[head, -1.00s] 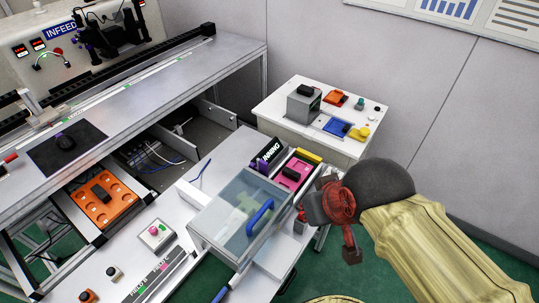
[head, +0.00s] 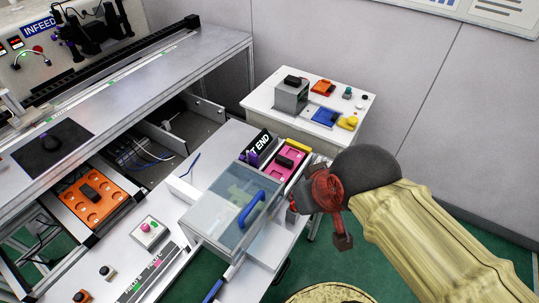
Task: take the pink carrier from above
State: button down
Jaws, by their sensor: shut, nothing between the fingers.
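The pink carrier (head: 289,167) lies at the far end of the white bench, just behind the clear box, with a black block on top of it. A yellow strip (head: 298,146) runs along its far edge. My gripper (head: 292,205) is just to the right of the clear box and in front of the carrier, nearer to me, and apart from the carrier. Its red and dark fingers are shut and hold nothing. My arm covers part of the bench's right edge.
The clear box with a blue handle (head: 251,210) stands beside the carrier on its near side. A black sign (head: 258,145) stands to its left. A side table (head: 262,101) holds blue, orange and yellow parts. An orange carrier (head: 94,196) lies at the left.

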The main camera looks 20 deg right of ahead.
aim_at(285, 163)
jog(key=u, duration=0.45)
jog(key=i+l+u, duration=0.15)
jog(key=l+u, duration=0.25)
jog(key=l, duration=0.3)
jog(key=l+u, duration=0.35)
jog(key=l, duration=1.35)
jog(key=i+u, duration=0.05)
